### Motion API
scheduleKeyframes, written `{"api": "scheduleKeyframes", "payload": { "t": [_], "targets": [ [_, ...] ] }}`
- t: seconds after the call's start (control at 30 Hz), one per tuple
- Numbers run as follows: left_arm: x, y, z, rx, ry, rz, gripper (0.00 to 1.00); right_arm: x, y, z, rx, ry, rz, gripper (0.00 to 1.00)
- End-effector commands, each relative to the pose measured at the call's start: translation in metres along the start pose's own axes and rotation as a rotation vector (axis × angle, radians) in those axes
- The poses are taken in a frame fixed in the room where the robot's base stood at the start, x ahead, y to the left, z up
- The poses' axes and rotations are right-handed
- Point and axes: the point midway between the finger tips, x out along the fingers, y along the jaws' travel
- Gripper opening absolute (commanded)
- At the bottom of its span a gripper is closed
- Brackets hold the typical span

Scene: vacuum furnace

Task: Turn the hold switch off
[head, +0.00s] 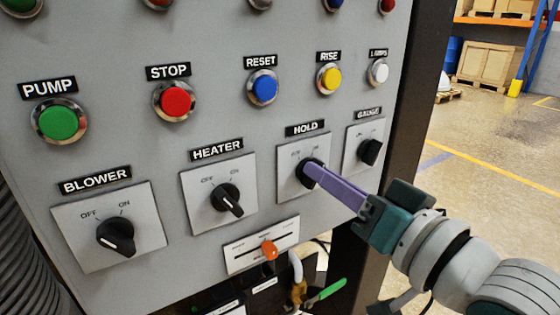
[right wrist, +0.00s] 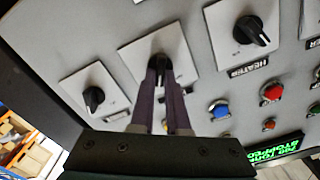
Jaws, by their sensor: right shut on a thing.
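The hold switch (head: 308,172) is a black rotary knob on a square light plate under the label HOLD (head: 305,129). My right gripper (head: 312,172) reaches it from the lower right with purple fingers. In the right wrist view the two fingers of the right gripper (right wrist: 162,82) are shut on the sides of the hold knob (right wrist: 158,64). The fingers cover much of the knob, so I cannot tell which way it points. The left gripper is not in view.
The heater switch (head: 227,198) and blower switch (head: 116,236) are to the left, the gauge switch (head: 369,151) close on the right. An orange slider (head: 269,250) and a green-handled lever (head: 326,291) are below. Several push buttons, including the blue reset button (head: 263,89), are above.

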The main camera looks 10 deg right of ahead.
Motion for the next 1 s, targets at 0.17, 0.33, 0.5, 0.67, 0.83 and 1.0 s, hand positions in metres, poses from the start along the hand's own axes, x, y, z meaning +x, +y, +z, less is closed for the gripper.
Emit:
{"api": "scheduleKeyframes", "payload": {
  "t": [0.17,0.33,0.5,0.67,0.83,1.0],
  "targets": [
    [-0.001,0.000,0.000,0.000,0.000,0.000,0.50,0.000,0.000,0.000,-0.013,0.000,0.000,0.00],
    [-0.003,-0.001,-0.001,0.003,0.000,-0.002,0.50,0.000,-0.001,-0.001,-0.067,0.000,0.000,0.00],
    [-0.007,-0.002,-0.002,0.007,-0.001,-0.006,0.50,0.000,-0.002,-0.001,-0.175,0.001,0.000,0.00],
    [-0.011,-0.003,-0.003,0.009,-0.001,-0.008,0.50,0.000,-0.003,-0.001,-0.316,0.000,0.001,0.00],
    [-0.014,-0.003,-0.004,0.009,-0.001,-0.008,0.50,0.000,-0.004,-0.001,-0.479,0.001,0.000,0.00],
    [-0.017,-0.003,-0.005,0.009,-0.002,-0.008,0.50,0.000,-0.004,0.000,-0.639,0.001,0.001,0.00]
  ]
}}
